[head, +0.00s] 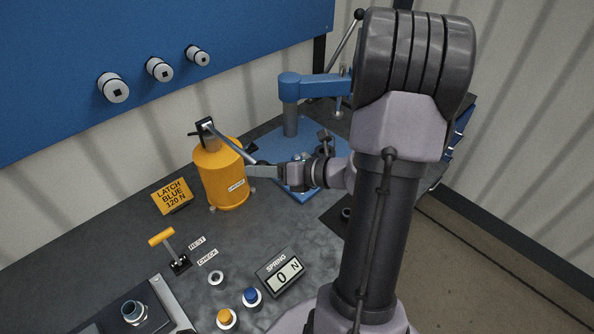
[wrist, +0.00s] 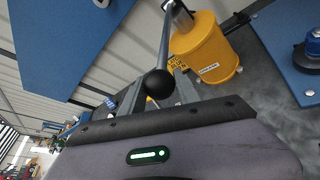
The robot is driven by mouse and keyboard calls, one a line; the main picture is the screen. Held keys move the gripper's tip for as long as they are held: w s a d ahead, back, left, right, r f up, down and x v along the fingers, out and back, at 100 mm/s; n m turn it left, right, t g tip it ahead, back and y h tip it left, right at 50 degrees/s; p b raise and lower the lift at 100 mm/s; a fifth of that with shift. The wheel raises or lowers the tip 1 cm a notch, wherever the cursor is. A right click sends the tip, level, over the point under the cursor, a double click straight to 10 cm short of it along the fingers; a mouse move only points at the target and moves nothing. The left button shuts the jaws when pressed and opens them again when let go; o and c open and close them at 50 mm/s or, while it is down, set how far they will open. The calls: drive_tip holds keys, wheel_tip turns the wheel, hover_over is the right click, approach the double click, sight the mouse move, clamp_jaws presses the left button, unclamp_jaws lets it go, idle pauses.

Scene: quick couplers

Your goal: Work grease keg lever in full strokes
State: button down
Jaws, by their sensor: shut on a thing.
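The grease keg (head: 221,178) is a yellow cylinder standing on the dark bench, left of my arm in the head view. Its lever (head: 228,142) is a thin grey rod sloping down to the right from a dark pivot on top of the keg. My gripper (head: 256,170) is shut on the lever near its low outer end, beside the keg. In the wrist view the keg (wrist: 205,50) is at the upper right. The lever (wrist: 165,45) runs down to a black ball knob (wrist: 159,83) near the gripper. The fingertips are partly hidden there.
A yellow sign (head: 172,196) reads "LATCH BLUE 120 N". A blue press-like stand (head: 290,120) is behind my gripper. A T-handle (head: 163,240), a spring display (head: 283,273) reading 0 N and orange (head: 227,318) and blue (head: 251,297) caps are nearer.

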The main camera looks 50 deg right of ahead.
drive_tip(key=c, duration=0.7)
unclamp_jaws()
drive_tip(key=shift+w+d, duration=0.1)
drive_tip(key=shift+d, duration=0.05)
drive_tip(key=shift+r, duration=0.1)
drive_tip(key=p+v, duration=0.2)
drive_tip(key=v, duration=0.5)
drive_tip(key=shift+p, duration=0.4)
